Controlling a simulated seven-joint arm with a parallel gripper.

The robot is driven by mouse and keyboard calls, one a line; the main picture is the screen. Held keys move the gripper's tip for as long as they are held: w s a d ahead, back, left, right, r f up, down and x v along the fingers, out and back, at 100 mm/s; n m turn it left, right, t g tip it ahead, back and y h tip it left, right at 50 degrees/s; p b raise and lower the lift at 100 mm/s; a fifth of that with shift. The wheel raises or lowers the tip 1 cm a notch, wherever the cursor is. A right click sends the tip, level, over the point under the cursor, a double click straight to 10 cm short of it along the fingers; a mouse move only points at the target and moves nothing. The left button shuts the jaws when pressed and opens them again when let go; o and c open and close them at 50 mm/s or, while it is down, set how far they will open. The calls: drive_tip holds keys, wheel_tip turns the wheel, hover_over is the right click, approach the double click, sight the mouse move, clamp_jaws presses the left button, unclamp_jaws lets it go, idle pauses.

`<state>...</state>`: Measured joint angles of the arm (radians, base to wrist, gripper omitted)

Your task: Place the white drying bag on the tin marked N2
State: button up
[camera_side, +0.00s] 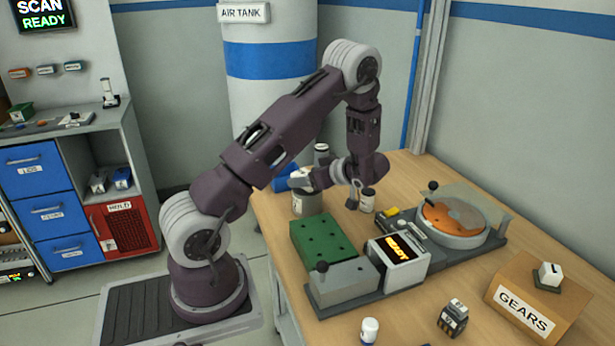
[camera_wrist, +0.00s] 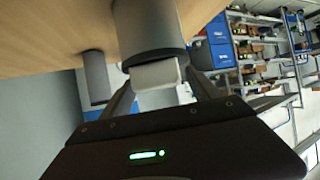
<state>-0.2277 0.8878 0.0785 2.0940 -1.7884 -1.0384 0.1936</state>
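The white drying bag (camera_wrist: 155,74) is between the fingertips of my gripper (camera_wrist: 158,80), which looks shut on it. In the wrist view it lies right at the end of a grey tin (camera_wrist: 148,28); I cannot tell whether they touch. In the side view the bag (camera_side: 299,180) and my gripper (camera_side: 305,181) are just above a grey tin (camera_side: 307,205). A second grey tin (camera_wrist: 95,76) stands apart at the left of the wrist view; one also shows behind my wrist in the side view (camera_side: 321,150). No N2 mark is readable.
A blue object (camera_side: 284,178) is beside the tins.

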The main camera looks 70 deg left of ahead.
drive_tip(key=shift+w+d+r, duration=0.1)
drive_tip(key=shift+d+r, duration=0.05)
drive_tip(key=shift+r, duration=0.1)
drive_tip(key=v, duration=1.1)
drive_tip(key=w+d+r+m+t+h, duration=0.2)
drive_tip(key=w+d+r+m+t, duration=0.25)
drive_tip(key=w+r+t, duration=0.65)
drive_tip(key=d+r+m+t+h, duration=0.3)
drive_tip(key=d+r+m+h, duration=0.15)
drive_tip(key=d, duration=0.45)
drive_tip(key=d+r+m+t+h, duration=0.2)
drive_tip(key=d+r+m+h, duration=0.3)
drive_tip(key=d, duration=0.4)
drive_tip(key=s+d+f+m+g+h, duration=0.1)
drive_tip(key=s+d+m, duration=0.25)
drive_tip(key=s, duration=0.45)
drive_tip(key=s+d+m+g+h, duration=0.1)
drive_tip(key=s+d+m+g, duration=0.15)
drive_tip(key=s+d, duration=0.45)
drive_tip(key=s+a+f+m+g+y, duration=0.1)
drive_tip(key=s+a+f, duration=0.2)
drive_tip(key=s, duration=0.4)
drive_tip(key=s+a+f+m+g+y, duration=0.1)
drive_tip(key=s+a+f, duration=0.2)
drive_tip(key=s, duration=0.4)
drive_tip(key=shift+s+a+f+m, duration=0.2)
drive_tip(key=shift+a+f+m, duration=0.05)
drive_tip(key=shift+m, duration=0.05)
